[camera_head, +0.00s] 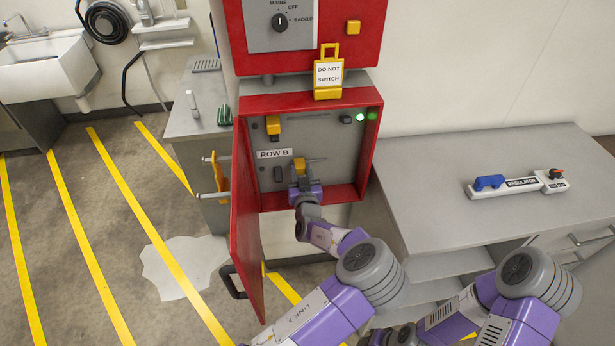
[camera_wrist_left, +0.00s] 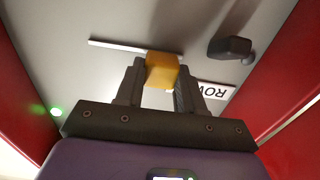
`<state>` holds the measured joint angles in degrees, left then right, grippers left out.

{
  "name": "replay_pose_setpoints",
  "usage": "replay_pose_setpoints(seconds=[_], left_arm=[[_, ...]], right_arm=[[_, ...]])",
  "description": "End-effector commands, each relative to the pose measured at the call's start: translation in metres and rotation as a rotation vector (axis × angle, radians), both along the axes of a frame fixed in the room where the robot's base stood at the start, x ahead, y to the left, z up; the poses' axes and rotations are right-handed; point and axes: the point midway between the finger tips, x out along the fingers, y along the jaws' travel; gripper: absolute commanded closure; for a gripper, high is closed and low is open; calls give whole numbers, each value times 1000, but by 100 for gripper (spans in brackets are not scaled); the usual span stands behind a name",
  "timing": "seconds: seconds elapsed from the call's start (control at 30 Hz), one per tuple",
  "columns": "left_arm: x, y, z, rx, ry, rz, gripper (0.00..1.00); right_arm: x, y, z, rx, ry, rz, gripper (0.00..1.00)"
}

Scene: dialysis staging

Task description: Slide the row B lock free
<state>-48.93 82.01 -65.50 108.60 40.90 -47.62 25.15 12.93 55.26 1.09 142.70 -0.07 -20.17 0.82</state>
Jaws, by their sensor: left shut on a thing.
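The red cabinet (camera_head: 372,150) stands open, its door (camera_head: 246,230) swung out to the left. Inside is a grey panel with a "ROW B" label (camera_head: 273,154). The label shows upside down and partly cut off in the left wrist view (camera_wrist_left: 213,92). A yellow lock block (camera_head: 299,163) sits on a thin horizontal bar near this label. My left gripper (camera_head: 300,182) is shut on it. In the left wrist view the yellow block (camera_wrist_left: 162,69) lies between both fingertips, touching the bar (camera_wrist_left: 112,46). My right arm shows at the lower right; its gripper is out of view.
A dark knob (camera_wrist_left: 230,47) sits beside the block. Another yellow block (camera_head: 273,126) is higher on the panel, and a green light (camera_head: 360,117) glows. A "DO NOT SWITCH" tag (camera_head: 328,75) hangs above.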

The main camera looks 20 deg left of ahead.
Motion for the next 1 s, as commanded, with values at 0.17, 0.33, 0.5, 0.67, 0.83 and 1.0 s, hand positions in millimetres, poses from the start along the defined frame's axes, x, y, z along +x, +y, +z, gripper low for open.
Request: replay_pose_setpoints(seconds=[0.17,0.33,0.5,0.67,0.83,1.0], left_arm=[[1,2,3,2,-6,6,100],[2,0,4,1,-7,2,100],[2,-1,4,1,-7,1,38],[1,0,3,1,-4,3,36],[-1,-1,2,0,-2,3,36],[-18,-10,2,0,-1,3,36]], right_arm=[[0,1,-1,1,-1,1,58],[0,1,-1,1,-1,2,58],[0,1,-1,1,-1,2,58],[0,0,-1,1,-1,1,58],[0,0,0,1,-1,1,58],[0,0,2,1,-1,1,58]])
